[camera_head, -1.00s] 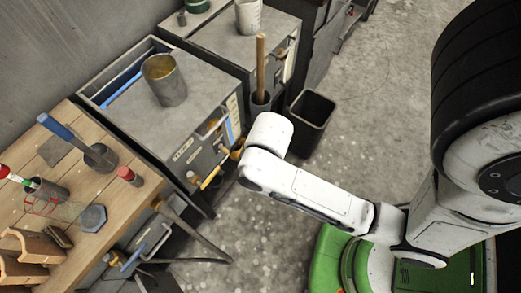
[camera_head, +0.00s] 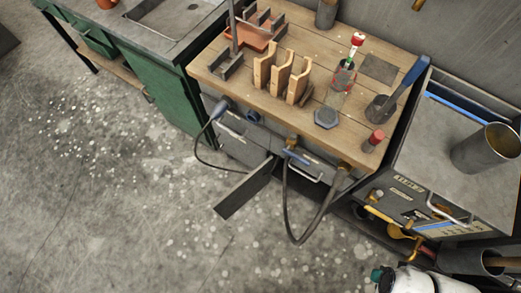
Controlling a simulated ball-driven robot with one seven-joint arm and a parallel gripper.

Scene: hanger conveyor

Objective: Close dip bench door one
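The workbench with a wooden top (camera_head: 335,110) stands in the upper middle, with grey drawers and fronts below it. A dark, flat door panel (camera_head: 245,190) stands swung out from the lower front of this bench, its free end pointing down-left over the floor. No label shows on it, so I cannot tell its number. A white part of my arm (camera_head: 430,283) shows at the bottom right edge, well apart from the panel. My gripper's fingers are not in view.
A black cable loop (camera_head: 297,237) hangs from the bench front to the floor, right of the open panel. A green cabinet (camera_head: 170,85) stands to the left. A grey bench with a metal can (camera_head: 487,148) stands at right. The speckled floor (camera_head: 110,190) at left is clear.

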